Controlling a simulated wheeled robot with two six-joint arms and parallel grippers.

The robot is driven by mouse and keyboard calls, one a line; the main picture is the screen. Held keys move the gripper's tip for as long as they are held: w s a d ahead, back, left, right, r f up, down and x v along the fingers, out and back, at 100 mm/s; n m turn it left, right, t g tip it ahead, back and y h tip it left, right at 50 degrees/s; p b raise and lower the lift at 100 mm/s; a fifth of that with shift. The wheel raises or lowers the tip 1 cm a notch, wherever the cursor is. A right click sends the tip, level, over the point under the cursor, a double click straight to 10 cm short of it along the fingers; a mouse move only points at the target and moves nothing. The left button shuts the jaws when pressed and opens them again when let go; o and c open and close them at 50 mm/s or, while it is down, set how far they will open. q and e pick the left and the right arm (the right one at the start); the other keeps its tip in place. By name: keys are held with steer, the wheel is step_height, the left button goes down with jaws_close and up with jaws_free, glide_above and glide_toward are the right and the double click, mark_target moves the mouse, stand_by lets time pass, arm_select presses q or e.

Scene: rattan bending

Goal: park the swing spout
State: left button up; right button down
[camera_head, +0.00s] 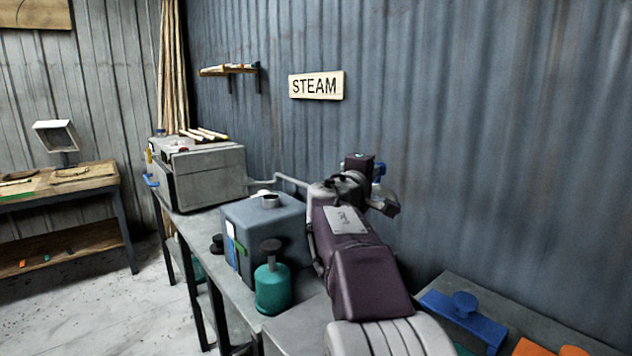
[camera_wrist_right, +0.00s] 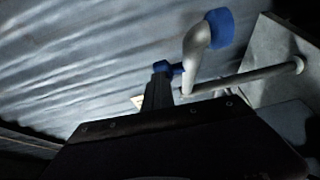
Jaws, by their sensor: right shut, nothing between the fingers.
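The swing spout (camera_wrist_right: 197,45) is a pale grey bent pipe with a blue end in the right wrist view. A straight pipe (camera_wrist_right: 250,76) runs from its lower part toward a grey box. In the head view the grey pipe (camera_head: 290,181) leaves the steam box and passes behind my right gripper (camera_head: 384,203); blue (camera_head: 379,170) shows behind that gripper. My right gripper is shut and empty. Its dark fingers (camera_wrist_right: 158,92) are just left of the spout in the wrist view. A small blue part lies by their tips; contact cannot be told. My left gripper is out of view.
The grey steam box (camera_head: 208,174) stands on the bench. A blue-grey tank (camera_head: 262,226) and a green bottle (camera_head: 272,288) stand nearer, left of my right arm. A corrugated wall (camera_head: 480,130) is close behind. Blue fixture (camera_head: 464,310) lies at right.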

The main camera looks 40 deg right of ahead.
steer(key=d, duration=0.1)
steer(key=s+d, duration=0.1)
steer(key=d, duration=0.2)
steer(key=shift+s+d+f, duration=0.2)
steer(key=shift+s+f, duration=0.05)
steer(key=shift+s, duration=0.05)
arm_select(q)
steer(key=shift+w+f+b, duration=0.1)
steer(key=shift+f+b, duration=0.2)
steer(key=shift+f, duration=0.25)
arm_select(e)
steer(key=shift+s+d+r, duration=0.1)
steer(key=shift+s+d, duration=0.2)
steer(key=shift+d, duration=0.55)
